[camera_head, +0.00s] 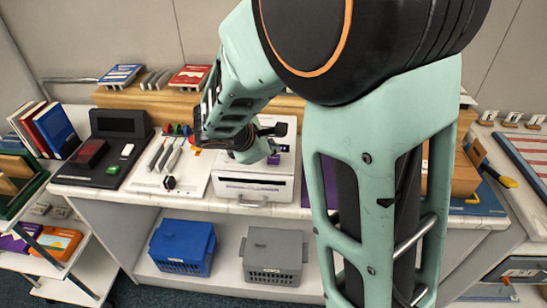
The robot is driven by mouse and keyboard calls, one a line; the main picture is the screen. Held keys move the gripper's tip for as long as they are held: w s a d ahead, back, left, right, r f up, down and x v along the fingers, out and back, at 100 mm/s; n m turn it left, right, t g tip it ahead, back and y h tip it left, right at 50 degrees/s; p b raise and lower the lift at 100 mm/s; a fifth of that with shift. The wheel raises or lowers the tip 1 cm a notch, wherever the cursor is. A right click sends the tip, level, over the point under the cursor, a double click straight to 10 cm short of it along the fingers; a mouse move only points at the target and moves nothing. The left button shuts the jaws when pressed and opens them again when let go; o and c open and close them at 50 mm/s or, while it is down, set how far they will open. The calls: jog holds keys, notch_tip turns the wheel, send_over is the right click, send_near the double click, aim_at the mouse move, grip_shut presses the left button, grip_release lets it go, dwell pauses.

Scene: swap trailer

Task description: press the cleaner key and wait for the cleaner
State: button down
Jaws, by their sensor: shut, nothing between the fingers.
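A white box-shaped machine (256,187) with a front drawer and handle stands on the worktop in the middle. A small purple patch shows on its top. I cannot tell from this view which key is the cleaner key. A black console (104,150) with a dark screen, a red block and small keys, one of them green, stands to the left. My gripper (273,158) is small and partly hidden by my wrist. It appears shut and empty, over the top of the white machine. I cannot tell whether it touches the machine.
A white panel (148,180) with grey levers and coloured knobs lies between console and machine. Books (52,130) stand at the left. A blue crate (182,246) and a grey crate (273,257) sit on the lower shelf. My arm hides much of the right side.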

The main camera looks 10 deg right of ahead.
aim_at(273, 159)
dwell(0.3)
jog(key=shift+f+b, duration=0.45)
jog(key=shift+b, duration=0.1)
jog(key=shift+f+b, duration=0.45)
jog(key=shift+b, duration=0.05)
dwell(0.5)
jog(key=shift+r, duration=0.1)
jog(key=shift+r+p, duration=0.7)
jog(key=shift+r, duration=0.1)
notch_tip(273, 159, up, 5)
jog(key=p, duration=0.4)
dwell(0.8)
